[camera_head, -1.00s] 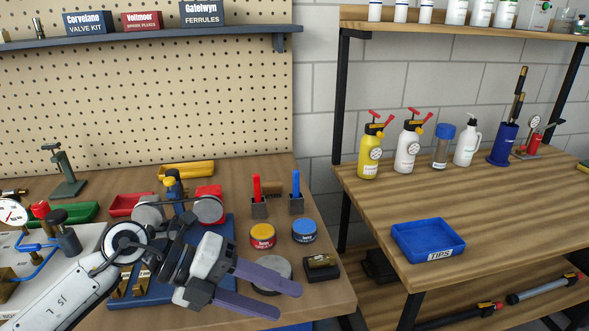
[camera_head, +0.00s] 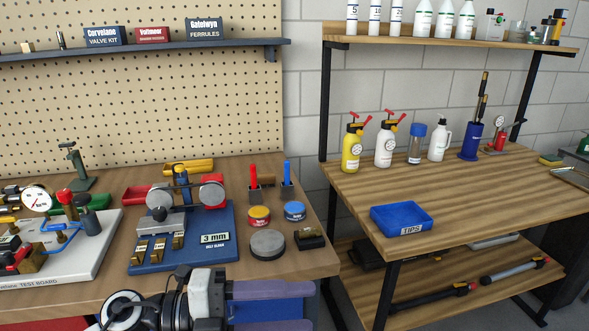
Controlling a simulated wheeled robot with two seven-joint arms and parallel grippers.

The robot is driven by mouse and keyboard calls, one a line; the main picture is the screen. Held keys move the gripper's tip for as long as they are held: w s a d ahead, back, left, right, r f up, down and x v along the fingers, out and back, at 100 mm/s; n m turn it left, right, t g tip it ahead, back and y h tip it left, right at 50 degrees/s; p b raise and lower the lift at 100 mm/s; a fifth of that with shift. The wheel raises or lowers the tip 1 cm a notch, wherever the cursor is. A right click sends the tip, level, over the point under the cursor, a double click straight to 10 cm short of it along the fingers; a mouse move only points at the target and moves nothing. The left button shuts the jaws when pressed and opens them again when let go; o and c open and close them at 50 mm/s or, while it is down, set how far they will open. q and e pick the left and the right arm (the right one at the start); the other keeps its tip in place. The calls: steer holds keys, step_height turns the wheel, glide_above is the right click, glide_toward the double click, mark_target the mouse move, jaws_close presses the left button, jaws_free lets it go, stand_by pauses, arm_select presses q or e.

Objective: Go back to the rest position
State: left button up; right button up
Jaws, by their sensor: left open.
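My left gripper (camera_head: 268,308) is low in the picture, in front of the workbench's front edge. Its two purple-grey fingers point right, are spread apart and hold nothing. The lower finger is partly cut off by the bottom of the picture. My right gripper is not in view.
The workbench (camera_head: 262,216) holds a blue fixture labelled 3 mm (camera_head: 205,252), a test board (camera_head: 50,285), red and blue tins, and a grey round disc (camera_head: 267,243). To the right, a wooden table (camera_head: 455,195) carries a blue TIPS tray (camera_head: 402,218) and several bottles.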

arm_select(q)
steer(key=w+a+f+n+t+y, duration=0.1)
steer(key=a+f+n+t+y, duration=0.5)
steer(key=n, duration=0.6)
steer(key=w+a+f+n+t+y, duration=0.1)
steer(key=a+f+n+t+y, duration=0.35)
steer(key=f+n+t, duration=0.5)
steer(key=s+a+f+n+g+y, duration=0.2)
steer(key=s+a+f+n+g, duration=0.1)
steer(key=s+f, duration=0.5)
steer(key=s+a+f+n+g+y, duration=0.2)
steer(key=s+f+n+g, duration=0.3)
steer(key=s+f, duration=0.4)
steer(key=shift+s+a+f+n+g, duration=0.25)
steer(key=shift+a+f+n+g, duration=0.15)
steer(key=shift+f+g, duration=0.4)
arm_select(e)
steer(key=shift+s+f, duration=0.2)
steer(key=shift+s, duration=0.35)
